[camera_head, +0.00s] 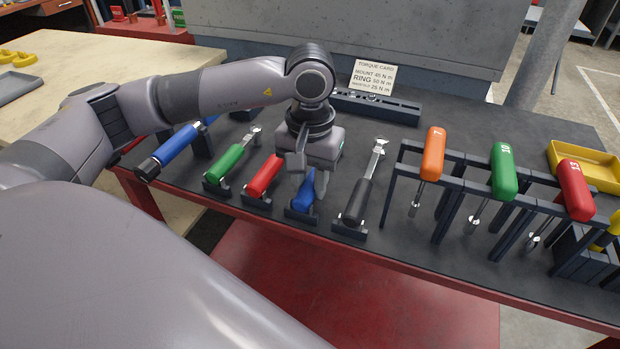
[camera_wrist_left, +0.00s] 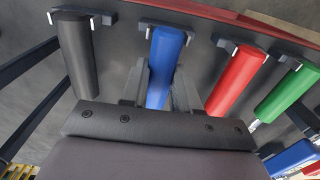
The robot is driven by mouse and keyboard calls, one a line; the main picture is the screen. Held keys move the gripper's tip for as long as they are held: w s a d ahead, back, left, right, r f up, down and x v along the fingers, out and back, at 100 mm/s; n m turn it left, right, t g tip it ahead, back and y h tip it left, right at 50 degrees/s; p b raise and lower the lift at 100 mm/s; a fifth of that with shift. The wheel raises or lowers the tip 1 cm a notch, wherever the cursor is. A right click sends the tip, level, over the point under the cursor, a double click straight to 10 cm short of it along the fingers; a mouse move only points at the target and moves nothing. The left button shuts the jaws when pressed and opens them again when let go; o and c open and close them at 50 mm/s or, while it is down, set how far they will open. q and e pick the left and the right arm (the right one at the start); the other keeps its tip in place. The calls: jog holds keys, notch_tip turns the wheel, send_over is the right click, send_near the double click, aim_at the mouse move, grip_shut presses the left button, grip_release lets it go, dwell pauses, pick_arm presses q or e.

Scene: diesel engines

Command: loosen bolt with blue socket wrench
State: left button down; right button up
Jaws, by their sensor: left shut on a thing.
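The blue-handled socket wrench (camera_head: 304,194) lies in a small dark holder on the dark bench top, in a row of similar wrenches. My left gripper (camera_head: 308,186) points down over it and is shut on its handle. In the left wrist view the blue handle (camera_wrist_left: 166,52) runs between the two fingers (camera_wrist_left: 159,88). The wrench's head is hidden behind my gripper. The wrench still appears to rest in its holder. No bolt or engine can be made out. My right gripper is not in view.
Red (camera_head: 265,176) and green (camera_head: 231,164) wrenches lie left of the blue one, a black wrench (camera_head: 363,187) close on its right. A larger blue-handled tool (camera_head: 175,149) lies farther left. Orange (camera_head: 433,152), green and red upright-handled tools stand in racks at right. A torque card (camera_head: 373,76) stands behind.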

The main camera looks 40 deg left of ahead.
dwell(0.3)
pick_arm(q)
jog(key=shift+r+p, duration=1.4)
jog(key=shift+r, duration=1.2)
jog(key=shift+f, duration=0.1)
